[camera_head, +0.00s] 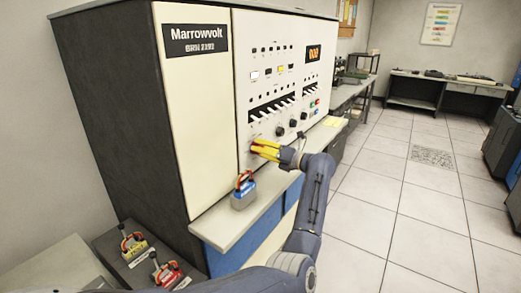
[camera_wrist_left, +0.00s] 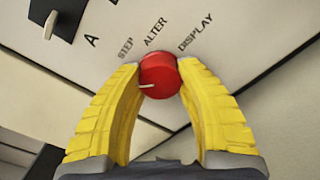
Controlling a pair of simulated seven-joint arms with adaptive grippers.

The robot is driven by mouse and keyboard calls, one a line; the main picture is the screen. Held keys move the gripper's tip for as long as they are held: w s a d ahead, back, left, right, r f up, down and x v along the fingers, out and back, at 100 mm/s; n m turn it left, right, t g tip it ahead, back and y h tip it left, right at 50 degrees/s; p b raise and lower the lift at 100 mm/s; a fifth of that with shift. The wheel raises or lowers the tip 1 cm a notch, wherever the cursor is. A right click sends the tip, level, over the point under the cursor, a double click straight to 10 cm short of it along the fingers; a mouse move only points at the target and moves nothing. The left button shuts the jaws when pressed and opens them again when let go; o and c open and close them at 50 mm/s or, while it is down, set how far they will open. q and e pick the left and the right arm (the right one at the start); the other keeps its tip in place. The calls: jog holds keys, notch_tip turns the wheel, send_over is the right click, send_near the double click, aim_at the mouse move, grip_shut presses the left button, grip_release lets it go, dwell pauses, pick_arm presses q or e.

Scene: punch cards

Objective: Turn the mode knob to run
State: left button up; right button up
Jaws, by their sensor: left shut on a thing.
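The mode knob (camera_wrist_left: 159,77) is red and round, with a white pointer line that points to the left in the left wrist view. The labels STEP, ALTER and DISPLAY show on the panel (camera_wrist_left: 210,28) above it; no RUN label is visible. My left gripper (camera_wrist_left: 158,80) has its yellow fingers shut on the knob, one on each side. In the head view my left gripper (camera_head: 256,149) is at the lower part of the white console front (camera_head: 262,25), and its fingers hide the knob.
Several black knobs (camera_head: 280,131) and a row of switches sit near the gripper on the console. A ledge (camera_head: 225,222) below carries a blue object with a red handle (camera_head: 243,190). The tiled floor (camera_head: 425,215) is clear.

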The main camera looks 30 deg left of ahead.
pick_arm(q)
jog(key=o, duration=1.4)
jog(key=d, duration=0.7)
jog(key=shift+s+d, duration=0.15)
jog(key=shift+d, duration=0.1)
jog(key=shift+r, duration=0.1)
